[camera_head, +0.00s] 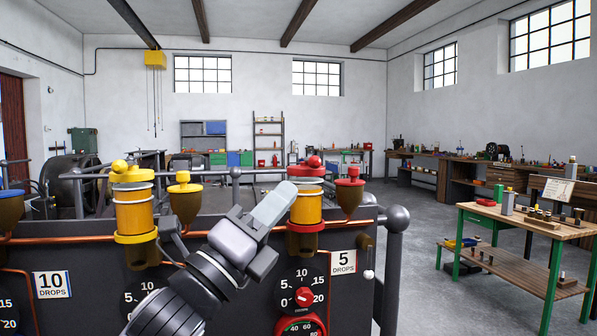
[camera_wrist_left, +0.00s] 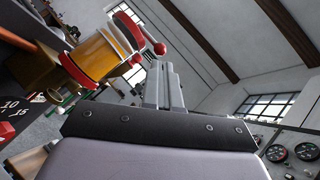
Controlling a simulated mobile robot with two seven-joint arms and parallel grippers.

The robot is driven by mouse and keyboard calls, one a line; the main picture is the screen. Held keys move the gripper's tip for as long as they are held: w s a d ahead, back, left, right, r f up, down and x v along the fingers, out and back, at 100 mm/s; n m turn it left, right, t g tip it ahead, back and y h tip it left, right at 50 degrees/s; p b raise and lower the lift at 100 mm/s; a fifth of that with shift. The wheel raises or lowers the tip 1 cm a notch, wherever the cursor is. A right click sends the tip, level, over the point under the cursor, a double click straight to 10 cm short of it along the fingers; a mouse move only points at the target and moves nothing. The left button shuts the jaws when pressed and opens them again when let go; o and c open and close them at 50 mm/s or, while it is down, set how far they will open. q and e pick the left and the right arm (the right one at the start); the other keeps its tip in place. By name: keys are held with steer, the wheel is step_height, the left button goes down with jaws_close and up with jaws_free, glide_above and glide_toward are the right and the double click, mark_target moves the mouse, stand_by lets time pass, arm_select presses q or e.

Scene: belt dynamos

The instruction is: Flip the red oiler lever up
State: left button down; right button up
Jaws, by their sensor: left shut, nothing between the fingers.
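The red oiler (camera_head: 306,207) has an amber glass body and a red cap, and it stands on the dark panel right of centre. Its red lever knob (camera_head: 313,161) shows at the cap; I cannot tell the lever's exact angle. In the left wrist view, the oiler (camera_wrist_left: 98,58) is at upper left, with a red ball (camera_wrist_left: 160,48) close to the fingertips. My left gripper (camera_head: 273,204) is shut and empty, its tips by the left side of the red oiler in the head view. The fingers also show in the wrist view (camera_wrist_left: 164,75). Any contact is unclear. My right gripper is out of view.
A yellow oiler (camera_head: 134,210) stands to the left. Small yellow (camera_head: 185,199) and red (camera_head: 349,194) cups flank the red oiler. A copper pipe (camera_head: 60,239) and a grey rail with a ball post (camera_head: 396,218) run along the panel. A workbench (camera_head: 520,226) stands at right.

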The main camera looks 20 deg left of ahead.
mark_target(310, 163)
arm_select(q)
steer(key=x, duration=0.3)
steer(key=shift+w+d+r+p, duration=0.2)
steer(key=shift+w+r+p, duration=0.05)
steer(key=shift+r+p, duration=0.05)
steer(key=shift+w+d+r, duration=0.1)
steer(key=shift+w+r, duration=0.1)
steer(key=shift+w, duration=0.15)
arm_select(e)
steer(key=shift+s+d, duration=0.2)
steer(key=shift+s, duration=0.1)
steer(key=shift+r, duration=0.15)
arm_select(q)
steer(key=shift+r+n+p, duration=0.2)
steer(key=shift+n+p, duration=0.2)
steer(key=shift+p, duration=0.2)
steer(key=shift+r+y+p, duration=0.1)
steer(key=shift+y+p, duration=0.2)
steer(key=shift+y, duration=0.2)
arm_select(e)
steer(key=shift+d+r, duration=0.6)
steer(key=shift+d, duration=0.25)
